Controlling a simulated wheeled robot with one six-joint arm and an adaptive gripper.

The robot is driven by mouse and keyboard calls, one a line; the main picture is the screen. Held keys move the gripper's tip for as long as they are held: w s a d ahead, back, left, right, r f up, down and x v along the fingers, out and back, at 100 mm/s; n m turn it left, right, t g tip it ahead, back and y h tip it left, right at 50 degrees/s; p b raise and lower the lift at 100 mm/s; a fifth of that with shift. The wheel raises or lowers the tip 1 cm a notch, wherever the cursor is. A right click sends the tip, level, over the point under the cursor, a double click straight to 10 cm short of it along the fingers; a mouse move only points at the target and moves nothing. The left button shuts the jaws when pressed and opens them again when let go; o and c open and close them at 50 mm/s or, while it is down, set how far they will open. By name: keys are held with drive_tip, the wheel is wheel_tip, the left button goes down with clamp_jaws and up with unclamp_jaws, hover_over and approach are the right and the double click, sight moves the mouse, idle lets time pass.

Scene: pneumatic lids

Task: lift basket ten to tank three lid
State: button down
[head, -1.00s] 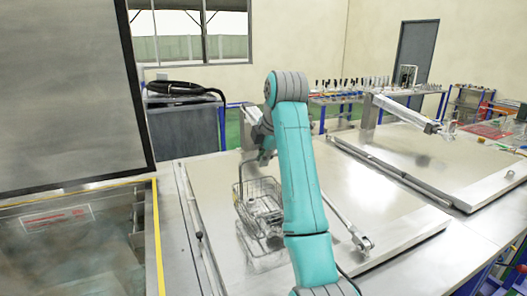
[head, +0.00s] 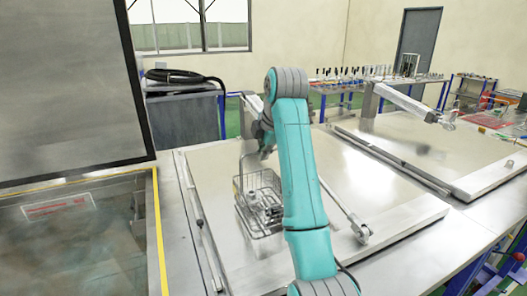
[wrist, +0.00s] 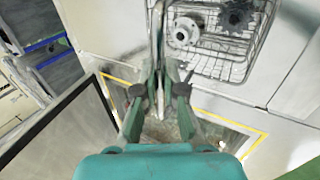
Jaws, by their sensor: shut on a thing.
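The basket (head: 270,222) is a wire basket holding metal parts. In the head view it sits upright on the near closed steel lid (head: 215,185) and appears to touch it. In the wrist view the basket (wrist: 248,70) is at the upper right, with a pale flanged part and a dark gear-like part inside. My gripper (wrist: 160,78) is shut on the basket's upright handle (wrist: 158,25). In the head view my gripper (head: 266,150) is above the basket, partly hidden by my teal arm. I see no number on basket or lid.
An open tank (head: 80,240) with a yellow edge lies at the left, its dark lid (head: 70,90) raised. A second closed lid (head: 440,150) lies at the right. A metal strut (head: 345,210) crosses the near lid beside my arm. Benches with tools stand behind.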

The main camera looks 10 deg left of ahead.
drive_tip(key=shift+f, duration=0.45)
idle(0.4)
drive_tip(key=c, duration=1.2)
unclamp_jaws()
drive_tip(key=shift+f, duration=0.1)
wheel_tip(320, 180, up, 10)
drive_tip(key=shift+w+r, duration=0.1)
